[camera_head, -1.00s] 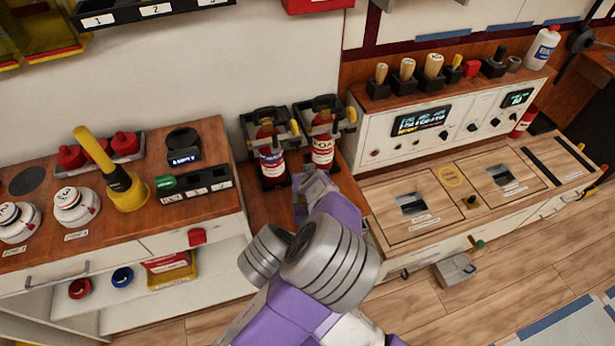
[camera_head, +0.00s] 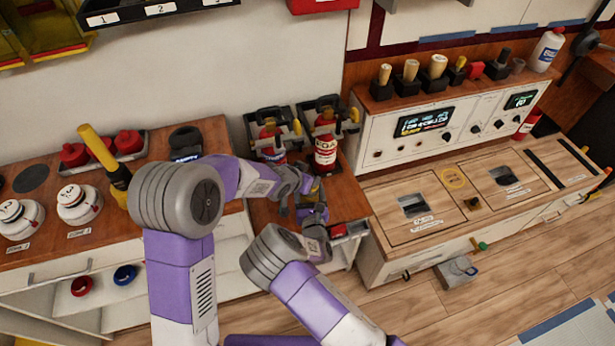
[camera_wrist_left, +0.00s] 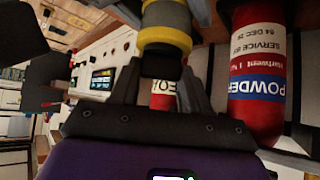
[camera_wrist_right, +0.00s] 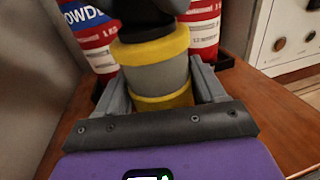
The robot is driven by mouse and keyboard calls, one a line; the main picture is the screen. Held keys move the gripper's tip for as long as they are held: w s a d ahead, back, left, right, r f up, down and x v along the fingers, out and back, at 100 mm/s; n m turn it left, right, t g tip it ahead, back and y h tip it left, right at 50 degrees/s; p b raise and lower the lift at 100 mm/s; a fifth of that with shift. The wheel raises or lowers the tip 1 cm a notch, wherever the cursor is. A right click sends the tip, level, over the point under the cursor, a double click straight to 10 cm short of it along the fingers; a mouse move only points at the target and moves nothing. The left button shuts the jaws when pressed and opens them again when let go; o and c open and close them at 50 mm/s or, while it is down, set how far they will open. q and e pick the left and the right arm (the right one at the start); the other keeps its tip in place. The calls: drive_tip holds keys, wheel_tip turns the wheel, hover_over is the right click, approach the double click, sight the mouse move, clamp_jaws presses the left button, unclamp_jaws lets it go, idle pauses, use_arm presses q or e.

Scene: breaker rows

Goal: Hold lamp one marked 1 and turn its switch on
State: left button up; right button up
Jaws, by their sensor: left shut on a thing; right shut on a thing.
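A yellow-banded grey lamp (camera_wrist_left: 165,40) with a dark end is between my two grippers, and it also shows in the right wrist view (camera_wrist_right: 162,72). In the head view only a small yellow part of it (camera_head: 311,189) shows, in front of the fire extinguishers. My left gripper (camera_head: 290,203) is shut on the lamp; its fingers stand on both sides of it. My right gripper (camera_head: 316,214) is shut on it from nearer the front. The mark 1 and the switch cannot be made out in these views.
Two red extinguishers (camera_head: 325,155) stand in holders close behind the lamp. A panel console (camera_head: 430,125) stands to the right. The left counter holds white round detectors (camera_head: 78,203) and a yellow-handled tool (camera_head: 97,148). Bare floor (camera_head: 400,295) lies at the front.

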use_arm(q)
drive_tip(key=shift+s+a+f+m+g+h, duration=0.2)
drive_tip(key=shift+f+m+g+h, duration=0.25)
drive_tip(key=shift+m, duration=0.35)
drive_tip(key=shift+m+g+h, duration=0.35)
drive_tip(key=shift+m, duration=0.35)
use_arm(e)
drive_tip(key=shift+a, duration=0.1)
use_arm(q)
drive_tip(key=shift+w+r+m+g+h, duration=0.15)
drive_tip(key=shift+m+g+h, duration=0.3)
drive_tip(key=shift+m, duration=0.35)
drive_tip(key=shift+w+r+m+g+h, duration=0.15)
drive_tip(key=shift+m+g+h, duration=0.2)
drive_tip(key=shift+m+g, duration=0.35)
use_arm(e)
drive_tip(key=shift+r, duration=0.1)
use_arm(q)
drive_tip(key=shift+r+m, duration=0.1)
drive_tip(key=shift+m, duration=0.3)
use_arm(e)
drive_tip(key=shift+w, duration=0.1)
use_arm(q)
drive_tip(key=o, duration=1.1)
drive_tip(key=shift+w, duration=0.1)
drive_tip(key=shift+c, duration=0.2)
drive_tip(key=shift+r, duration=0.1)
